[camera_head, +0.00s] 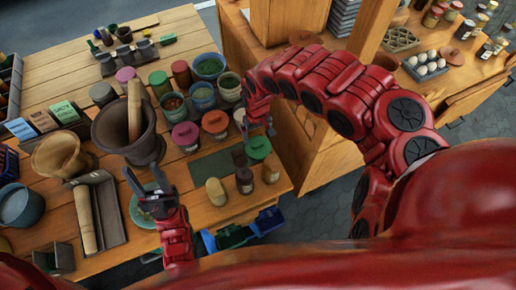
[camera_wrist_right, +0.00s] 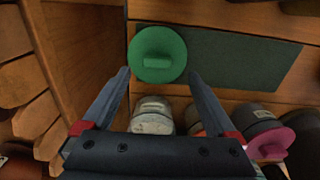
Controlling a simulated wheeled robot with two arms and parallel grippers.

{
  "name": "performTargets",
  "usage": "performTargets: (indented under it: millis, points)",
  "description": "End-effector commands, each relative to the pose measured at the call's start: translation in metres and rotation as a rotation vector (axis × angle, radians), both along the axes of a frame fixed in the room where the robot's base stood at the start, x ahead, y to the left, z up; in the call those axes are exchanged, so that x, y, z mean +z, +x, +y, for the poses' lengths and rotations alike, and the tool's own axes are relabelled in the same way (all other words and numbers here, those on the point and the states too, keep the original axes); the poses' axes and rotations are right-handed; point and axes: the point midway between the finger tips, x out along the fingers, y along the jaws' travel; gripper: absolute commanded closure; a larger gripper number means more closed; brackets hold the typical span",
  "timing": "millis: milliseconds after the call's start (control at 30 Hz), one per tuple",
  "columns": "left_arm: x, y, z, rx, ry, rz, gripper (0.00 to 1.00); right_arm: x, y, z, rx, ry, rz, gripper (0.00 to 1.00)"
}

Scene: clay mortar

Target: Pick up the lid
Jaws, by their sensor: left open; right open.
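A round green lid (camera_head: 258,147) with a raised handle lies near the right edge of the wooden table. My left gripper (camera_head: 140,171) is open and empty near the front of the table, between the mortar (camera_head: 120,145) and a green dish (camera_head: 146,217).
A jar (camera_wrist_right: 152,115) shows between my right fingers. A pink lid (camera_head: 185,133) and an orange lid (camera_head: 215,122) sit left of the right gripper. Small jars (camera_head: 216,191) stand at the front edge. A wooden cabinet (camera_head: 315,150) stands to the right.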

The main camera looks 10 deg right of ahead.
Motion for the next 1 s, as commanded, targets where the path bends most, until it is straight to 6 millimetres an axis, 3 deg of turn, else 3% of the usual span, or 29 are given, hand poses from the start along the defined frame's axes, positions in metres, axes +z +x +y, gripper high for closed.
performTargets:
  millis: [467,767,867,1000]
  points:
    - [0.003,0.000,0.000,0.000,0.000,0.000,0.50,-0.049,-0.001,-0.002,-0.001,0.003,0.006,0.07]
    - [0.003,0.000,0.000,0.000,0.000,0.000,0.50,-0.053,0.001,-0.004,0.000,-0.001,0.001,0.07]
    - [0.003,0.000,0.000,0.000,0.000,0.000,0.50,-0.053,0.001,-0.004,0.000,-0.001,0.001,0.20]
    - [0.003,0.000,0.000,0.000,0.000,0.000,0.50,-0.053,0.001,-0.004,-0.001,0.000,0.001,0.45]
